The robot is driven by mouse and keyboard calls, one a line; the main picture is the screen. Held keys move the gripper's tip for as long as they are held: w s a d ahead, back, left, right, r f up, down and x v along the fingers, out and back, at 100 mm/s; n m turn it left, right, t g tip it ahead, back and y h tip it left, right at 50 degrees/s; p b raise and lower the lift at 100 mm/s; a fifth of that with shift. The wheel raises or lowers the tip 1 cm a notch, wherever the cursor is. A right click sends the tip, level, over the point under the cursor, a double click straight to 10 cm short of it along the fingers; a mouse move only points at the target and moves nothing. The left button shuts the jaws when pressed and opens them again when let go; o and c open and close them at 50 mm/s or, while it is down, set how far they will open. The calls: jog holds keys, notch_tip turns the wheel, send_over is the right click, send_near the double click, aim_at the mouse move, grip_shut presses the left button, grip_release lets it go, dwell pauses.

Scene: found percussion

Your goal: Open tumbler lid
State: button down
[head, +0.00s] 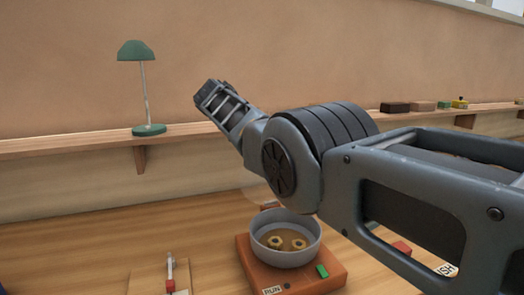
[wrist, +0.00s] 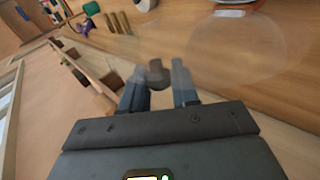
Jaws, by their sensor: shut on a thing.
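The tumbler (head: 286,262) is a grey round bowl on an orange base with a RUN label and a green button. Two yellow nuts (head: 276,242) lie in the bowl. A clear, faint lid (wrist: 260,50) shows in the wrist view near the bowl (wrist: 233,13); in the head view a pale clear curve rises behind the bowl's rim, so the lid looks tilted up. My gripper (wrist: 160,88) is shut on a dark knob (wrist: 156,70), which looks like the lid's handle. In the head view my arm hides the fingertips and most of the lid.
A small board with a red-tipped lever (head: 170,272) stands left of the tumbler. A red object (head: 401,248) and a partly hidden label lie to the right under my arm. A shelf behind holds a green lamp (head: 138,52) and several small blocks.

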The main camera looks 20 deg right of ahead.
jog(key=shift+w, duration=0.25)
jog(key=c, duration=1)
grip_release()
jog(key=shift+r, duration=0.1)
